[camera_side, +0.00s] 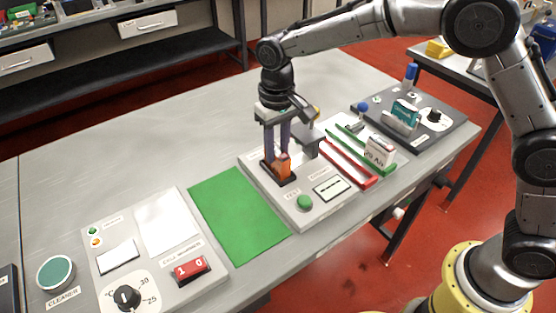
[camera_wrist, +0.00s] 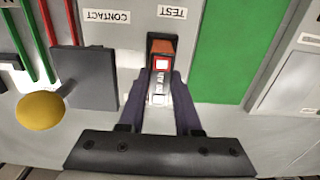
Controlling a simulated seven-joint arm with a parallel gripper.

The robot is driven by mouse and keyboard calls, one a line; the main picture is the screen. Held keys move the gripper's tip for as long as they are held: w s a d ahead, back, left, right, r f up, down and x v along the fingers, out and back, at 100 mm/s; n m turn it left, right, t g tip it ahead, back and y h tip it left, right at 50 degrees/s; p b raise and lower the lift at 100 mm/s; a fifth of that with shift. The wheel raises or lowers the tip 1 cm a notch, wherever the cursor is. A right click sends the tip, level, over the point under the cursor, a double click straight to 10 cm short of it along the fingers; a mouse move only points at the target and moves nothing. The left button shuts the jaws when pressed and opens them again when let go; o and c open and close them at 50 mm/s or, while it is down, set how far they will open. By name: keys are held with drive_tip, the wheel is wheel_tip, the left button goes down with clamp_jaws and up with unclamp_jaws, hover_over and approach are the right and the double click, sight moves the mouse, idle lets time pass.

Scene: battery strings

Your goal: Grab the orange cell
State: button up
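The orange cell (camera_side: 283,165) stands upright in a dark socket on the light grey test panel (camera_side: 314,217). In the wrist view, the cell (camera_wrist: 160,75) shows an orange end and a pale face with print, near the TEST label. My gripper (camera_side: 277,150) points down over the socket, with its fingertips at the cell. In the wrist view, its two dark fingers (camera_wrist: 160,88) lie on either side of the cell, very near or touching. Whether they press on it cannot be told.
A green mat (camera_side: 238,208) lies left of the panel. A grey block labelled CONTACT (camera_wrist: 84,78) stands close beside my gripper. A green button (camera_side: 304,202) sits in front.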

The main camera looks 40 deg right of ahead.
sight(277, 150)
drive_tip(key=shift+r, duration=0.1)
clamp_jaws()
drive_tip(key=shift+r, duration=2.5)
